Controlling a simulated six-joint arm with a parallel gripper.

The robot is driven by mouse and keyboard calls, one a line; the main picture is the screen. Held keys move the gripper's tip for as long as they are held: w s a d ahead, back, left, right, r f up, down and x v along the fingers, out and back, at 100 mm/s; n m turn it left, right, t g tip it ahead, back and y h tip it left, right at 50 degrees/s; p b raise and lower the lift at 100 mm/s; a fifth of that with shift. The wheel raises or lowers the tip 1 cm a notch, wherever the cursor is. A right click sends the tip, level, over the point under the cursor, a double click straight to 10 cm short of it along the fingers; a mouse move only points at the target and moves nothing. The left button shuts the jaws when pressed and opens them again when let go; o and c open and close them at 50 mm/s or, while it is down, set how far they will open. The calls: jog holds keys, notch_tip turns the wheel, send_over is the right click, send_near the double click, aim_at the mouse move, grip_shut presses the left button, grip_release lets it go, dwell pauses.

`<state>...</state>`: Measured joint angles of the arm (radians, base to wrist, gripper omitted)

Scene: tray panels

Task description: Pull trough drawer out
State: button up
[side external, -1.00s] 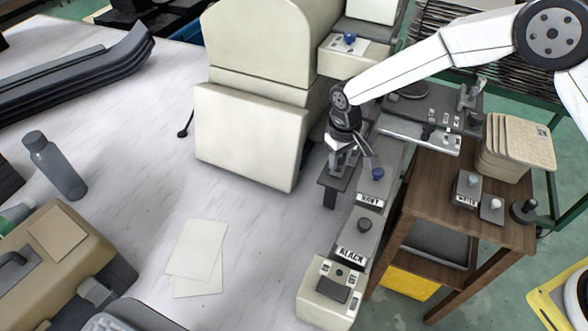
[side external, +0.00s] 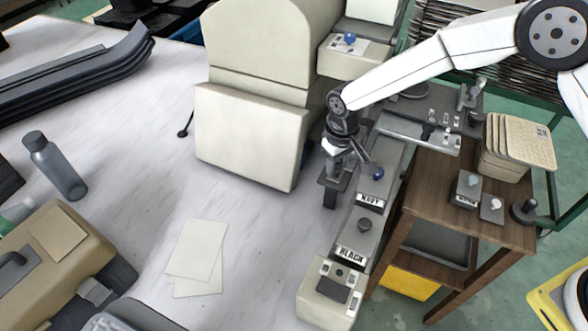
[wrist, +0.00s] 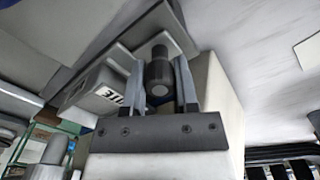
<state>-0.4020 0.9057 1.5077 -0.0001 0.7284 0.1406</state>
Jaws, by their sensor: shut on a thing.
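A grey drawer front (side external: 330,190) sticks out to the left of the row of labelled grey units, beneath my gripper (side external: 338,160). In the wrist view, a dark grey round knob (wrist: 158,72) stands on a grey plate (wrist: 140,30), which I take to be the drawer. My gripper's fingers (wrist: 160,90) are on either side of the knob, shut on it. A label beside it is partly cut off and upside down. In the side view the wrist hides the knob, and I cannot tell how far the drawer is out.
A large cream machine (side external: 250,135) stands close to the left of my gripper. Units labelled NAVY (side external: 370,200) and BLACK (side external: 352,253), with knobs, lie in front. A brown wooden stand (side external: 440,200) is at right.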

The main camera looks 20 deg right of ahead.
jog(key=shift+s+a, duration=1.55)
jog(key=shift+a, duration=0.1)
jog(key=o, duration=0.9)
jog(key=shift+c, duration=0.2)
notch_tip(320, 180, up, 7)
jog(key=shift+d, duration=0.15)
